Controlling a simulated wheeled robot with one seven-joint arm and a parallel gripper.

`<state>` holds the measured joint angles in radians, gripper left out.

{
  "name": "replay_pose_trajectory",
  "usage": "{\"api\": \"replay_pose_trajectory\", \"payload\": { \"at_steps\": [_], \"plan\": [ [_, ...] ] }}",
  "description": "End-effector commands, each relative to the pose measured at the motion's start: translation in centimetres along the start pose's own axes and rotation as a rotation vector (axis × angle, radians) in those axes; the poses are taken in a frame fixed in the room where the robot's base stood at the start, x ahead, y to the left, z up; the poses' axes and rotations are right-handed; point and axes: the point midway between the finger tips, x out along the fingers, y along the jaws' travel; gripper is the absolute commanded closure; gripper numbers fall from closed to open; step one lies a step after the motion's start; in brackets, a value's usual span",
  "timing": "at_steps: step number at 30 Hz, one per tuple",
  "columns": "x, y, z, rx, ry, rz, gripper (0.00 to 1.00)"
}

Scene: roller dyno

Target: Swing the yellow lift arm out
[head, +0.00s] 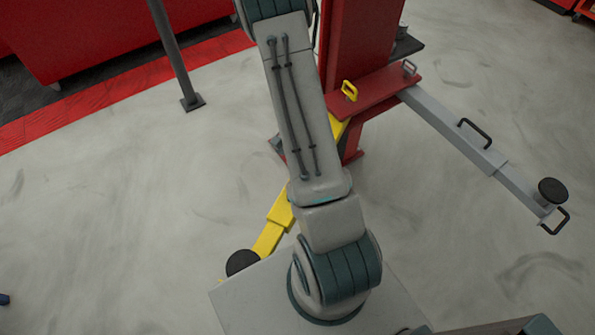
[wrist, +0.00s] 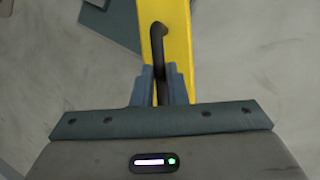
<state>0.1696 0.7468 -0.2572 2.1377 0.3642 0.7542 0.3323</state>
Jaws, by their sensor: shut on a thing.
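The yellow lift arm (head: 269,238) reaches from the foot of the red lift post (head: 365,60) down and left in the head view. My own arm hides its middle. A round black pad (head: 242,262) sits near its outer end. In the wrist view the yellow lift arm (wrist: 178,50) runs up the picture, with a dark bar handle (wrist: 158,45) on it. My gripper (wrist: 162,75) is shut on this handle, its two fingers on either side of the bar. My gripper is hidden in the head view.
A grey lift arm (head: 450,125) with a black pad (head: 552,190) and handles extends right from the post. A dark pole (head: 175,55) stands on a floor plate at upper left. Red cabinets (head: 110,35) line the back left.

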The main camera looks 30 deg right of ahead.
Motion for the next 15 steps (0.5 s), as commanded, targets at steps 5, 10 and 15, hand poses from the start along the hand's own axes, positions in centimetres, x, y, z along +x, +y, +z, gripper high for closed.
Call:
{"api": "replay_pose_trajectory", "payload": {
  "at_steps": [5, 10, 15],
  "plan": [
    [-0.27, -0.57, -0.04, -0.006, 0.008, -0.01, 0.66],
    [-0.22, -0.31, -0.14, -0.001, 0.006, -0.009, 0.66],
    [-0.97, -0.26, -0.19, -0.001, 0.006, -0.011, 0.66]
  ]
}}
